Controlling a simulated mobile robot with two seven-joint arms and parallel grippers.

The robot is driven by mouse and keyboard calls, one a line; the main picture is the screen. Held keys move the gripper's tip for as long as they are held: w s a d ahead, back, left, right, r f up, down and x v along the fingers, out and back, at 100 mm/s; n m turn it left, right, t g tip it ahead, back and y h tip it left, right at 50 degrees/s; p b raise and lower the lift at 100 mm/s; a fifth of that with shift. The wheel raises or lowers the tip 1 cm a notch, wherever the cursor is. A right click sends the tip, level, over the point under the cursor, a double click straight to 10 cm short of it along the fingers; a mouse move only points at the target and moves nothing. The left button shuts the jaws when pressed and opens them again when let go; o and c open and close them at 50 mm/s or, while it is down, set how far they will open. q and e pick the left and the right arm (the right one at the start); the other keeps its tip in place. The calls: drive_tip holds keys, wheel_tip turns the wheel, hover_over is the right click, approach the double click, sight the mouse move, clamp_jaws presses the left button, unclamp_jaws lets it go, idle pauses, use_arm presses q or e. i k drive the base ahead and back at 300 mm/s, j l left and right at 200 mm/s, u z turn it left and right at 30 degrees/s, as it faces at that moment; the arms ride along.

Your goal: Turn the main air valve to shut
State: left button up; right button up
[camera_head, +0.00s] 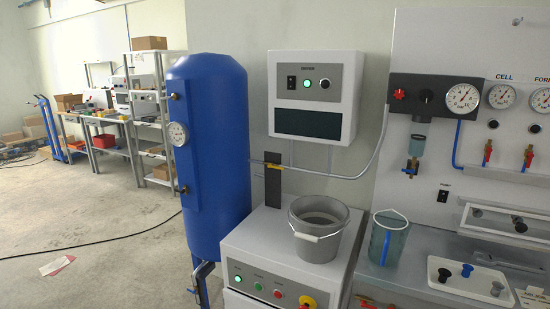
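A dark grey air unit (436,97) is on the light wall panel at the right. A red knob (400,93) is at its left end, a black knob (425,96) is in its middle, and a round gauge (461,99) is at its right end. The red knob looks like the main air valve, but I can read no label on it. Its turn position is too small to tell. A clear filter bowl (417,145) hangs below the unit. Neither of my grippers is in view.
A blue air tank (210,150) stands left of a grey cabinet (262,248) with a grey bucket (318,226) on top. A clear jug (387,240) and a white tray (467,280) are on the bench below the panel. Small red-handled valves (488,150) (528,155) are further right. The left floor is mostly open.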

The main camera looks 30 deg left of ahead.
sight(270, 166)
drive_tip(key=i+j+u, duration=0.25)
drive_tip(key=i+j, duration=0.15)
drive_tip(key=j, duration=0.2)
drive_tip(key=i+j+u, duration=0.25)
drive_tip(key=i+j, duration=0.25)
drive_tip(key=j, duration=0.05)
